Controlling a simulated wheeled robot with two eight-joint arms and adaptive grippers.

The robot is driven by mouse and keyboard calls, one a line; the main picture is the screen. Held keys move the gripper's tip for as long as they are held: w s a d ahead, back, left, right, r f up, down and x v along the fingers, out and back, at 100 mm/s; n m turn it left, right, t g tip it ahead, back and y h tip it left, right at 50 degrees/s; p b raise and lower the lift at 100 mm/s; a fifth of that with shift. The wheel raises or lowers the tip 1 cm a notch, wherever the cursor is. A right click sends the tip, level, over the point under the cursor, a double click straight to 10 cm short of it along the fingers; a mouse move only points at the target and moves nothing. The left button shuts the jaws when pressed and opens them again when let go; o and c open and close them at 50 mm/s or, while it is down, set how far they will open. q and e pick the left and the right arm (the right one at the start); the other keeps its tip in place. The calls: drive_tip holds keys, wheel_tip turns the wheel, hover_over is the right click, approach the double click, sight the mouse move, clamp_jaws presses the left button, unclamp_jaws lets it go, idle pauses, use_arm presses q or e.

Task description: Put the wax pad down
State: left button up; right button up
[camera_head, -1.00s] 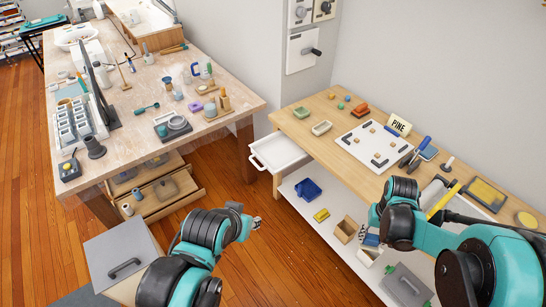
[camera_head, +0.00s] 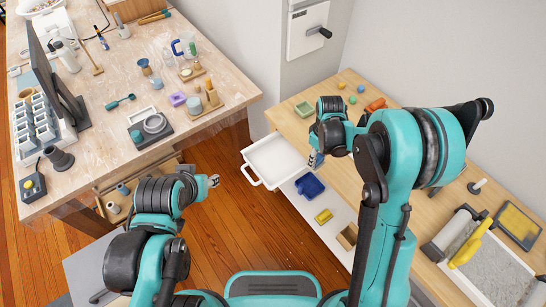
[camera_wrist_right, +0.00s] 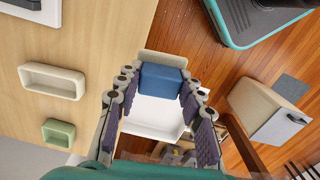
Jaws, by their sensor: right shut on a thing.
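The wax pad looks to be the blue block (camera_wrist_right: 161,82) in the right wrist view. My right gripper (camera_wrist_right: 160,92) is shut on it, with one finger on each side. Behind it lies the open white drawer (camera_wrist_right: 150,122). In the head view my right gripper (camera_head: 316,158) hangs over the right edge of this drawer (camera_head: 256,178), and a small blue-grey part shows at its tip. The arm hides much of the bench there. My left gripper (camera_head: 213,181) is left of the drawer, over the floor, holding nothing visible; its jaw opening is unclear.
The wooden bench (camera_head: 355,85) carries a green dish (camera_head: 303,108), with a cream dish (camera_wrist_right: 52,80) beside it in the wrist view. A blue bin (camera_head: 310,186) and a yellow block (camera_head: 323,216) sit on the lower shelf. A cluttered worktable (camera_head: 90,190) stands left.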

drive_tip(key=w+a+f+n, duration=0.3)
drive_tip(key=a+n, duration=0.1)
drive_tip(key=a, duration=0.1)
drive_tip(key=w+a+f+n+b, duration=0.1)
drive_tip(key=w+a+f+n, duration=0.2)
drive_tip(key=a+f+n, duration=0.1)
drive_tip(key=w+a+f+n+b, duration=0.1)
drive_tip(key=w+a+f+n, duration=0.3)
drive_tip(key=a, duration=0.2)
drive_tip(key=shift+w+a, duration=0.1)
drive_tip(key=shift+f+b, duration=1)
drive_tip(key=shift+f, duration=0.95)
drive_tip(key=shift+f, duration=0.2)
drive_tip(key=o, duration=1)
drive_tip(key=shift+r, duration=0.1)
drive_tip(key=shift+r, duration=0.1)
